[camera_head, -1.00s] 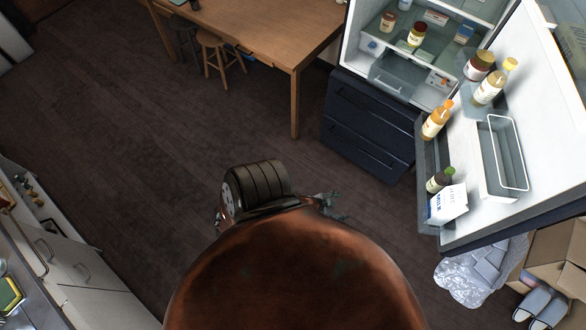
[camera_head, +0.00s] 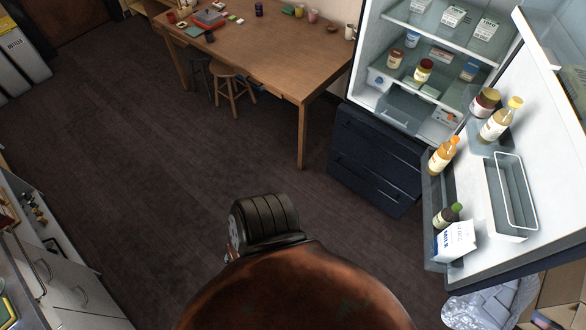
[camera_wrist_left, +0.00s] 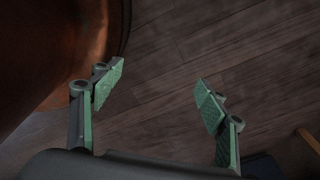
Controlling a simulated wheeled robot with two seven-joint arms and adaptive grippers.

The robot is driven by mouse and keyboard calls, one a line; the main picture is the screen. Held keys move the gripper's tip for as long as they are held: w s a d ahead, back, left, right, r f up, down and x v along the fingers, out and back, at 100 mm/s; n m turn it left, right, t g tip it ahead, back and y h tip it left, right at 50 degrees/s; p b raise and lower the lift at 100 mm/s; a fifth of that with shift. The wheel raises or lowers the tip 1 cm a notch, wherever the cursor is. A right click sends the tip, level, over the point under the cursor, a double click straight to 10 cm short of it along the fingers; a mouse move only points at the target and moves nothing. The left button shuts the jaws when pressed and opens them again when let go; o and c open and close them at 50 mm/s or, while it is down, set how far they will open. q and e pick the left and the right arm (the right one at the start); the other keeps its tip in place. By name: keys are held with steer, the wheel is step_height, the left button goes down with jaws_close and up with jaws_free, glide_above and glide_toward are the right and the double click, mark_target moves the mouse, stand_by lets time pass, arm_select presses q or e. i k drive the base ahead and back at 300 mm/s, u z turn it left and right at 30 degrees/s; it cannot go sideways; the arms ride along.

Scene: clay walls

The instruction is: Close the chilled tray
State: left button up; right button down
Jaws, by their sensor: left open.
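The fridge (camera_head: 362,62) stands open at the right in the head view. A clear grey tray (camera_head: 405,108) low inside it, above the dark drawers, appears pulled forward. The fit of its back part cannot be told. My left gripper (camera_wrist_left: 160,95) shows in the left wrist view, open and empty, with its green-padded fingers apart over the dark floor. It is not seen in the head view and is away from the tray. My right gripper is in neither view.
The open fridge door (camera_head: 545,180) holds bottles and a milk carton (camera_head: 455,241) at the right. Dark drawers (camera_head: 375,160) are below the fridge. A wooden table (camera_head: 270,55) and stool (camera_head: 232,85) stand left of it. Floor (camera_head: 140,150) between is clear.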

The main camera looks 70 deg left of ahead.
mark_target(394, 85)
steer(key=u, duration=1.6)
steer(key=k, duration=0.45)
steer(key=u, duration=1.2)
steer(key=i, duration=1.5)
steer(key=z, duration=0.6)
